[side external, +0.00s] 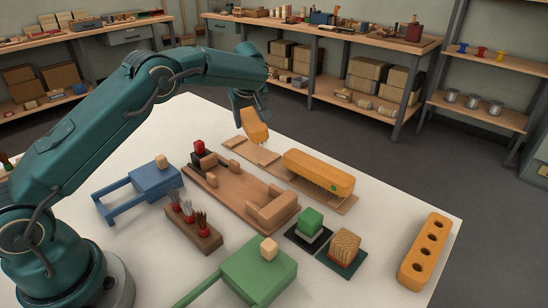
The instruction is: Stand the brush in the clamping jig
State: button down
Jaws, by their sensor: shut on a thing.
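My gripper (254,117) is at the far side of the white table and appears shut on a small orange block (257,132), seemingly the brush. It is just above the left part of a low wooden board; fine contact between them is too small to tell. A longer rounded orange block (318,172) with a green dot lies on the right part of that board (341,203). The wooden clamping jig (232,188) stands nearer the camera, with a red part (198,147) at its far left and tan blocks at its near end. Its middle channel looks empty.
A blue stand (152,178), a rack of bristle tufts (190,222) and a green stand (258,270) are left and in front. A green block (310,221), a bristle block (345,245) and an orange block with holes (425,250) stand right. The far-right tabletop is clear.

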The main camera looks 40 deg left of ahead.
jog(key=shift+f, duration=2.45)
jog(key=shift+f, duration=0.25)
jog(key=shift+c, duration=1)
grip_release()
